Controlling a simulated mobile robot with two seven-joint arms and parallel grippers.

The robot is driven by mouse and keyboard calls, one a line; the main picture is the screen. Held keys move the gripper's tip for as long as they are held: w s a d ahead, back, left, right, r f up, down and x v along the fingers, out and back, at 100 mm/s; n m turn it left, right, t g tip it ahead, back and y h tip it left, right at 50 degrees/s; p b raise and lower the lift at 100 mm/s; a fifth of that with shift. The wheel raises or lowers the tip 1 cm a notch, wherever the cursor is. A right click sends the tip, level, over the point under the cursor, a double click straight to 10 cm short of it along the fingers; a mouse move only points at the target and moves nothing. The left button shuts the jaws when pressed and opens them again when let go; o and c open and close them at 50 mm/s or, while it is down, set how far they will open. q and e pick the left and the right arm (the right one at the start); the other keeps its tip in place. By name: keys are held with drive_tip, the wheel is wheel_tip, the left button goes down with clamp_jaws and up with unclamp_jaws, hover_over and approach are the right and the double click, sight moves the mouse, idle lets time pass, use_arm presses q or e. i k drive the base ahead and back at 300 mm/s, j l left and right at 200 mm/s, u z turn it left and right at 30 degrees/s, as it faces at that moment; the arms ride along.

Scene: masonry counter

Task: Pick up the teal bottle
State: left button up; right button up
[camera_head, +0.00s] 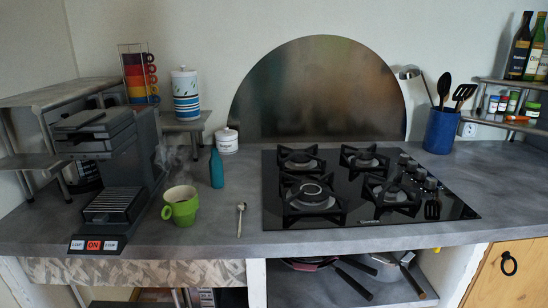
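The teal bottle (216,168) stands upright on the grey counter. It is between the green mug and the black cooktop, a little behind the mug. Nothing hides it. Neither of my grippers shows in the head view.
A green mug (181,206) and a spoon (240,219) are in front of the bottle. A coffee machine (112,165) stands to the left, a white canister (227,141) behind, and a gas cooktop (355,190) to the right. Bare counter (205,222) lies between mug and spoon.

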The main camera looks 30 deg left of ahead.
sight(217, 179)
drive_tip(key=u, duration=1.25)
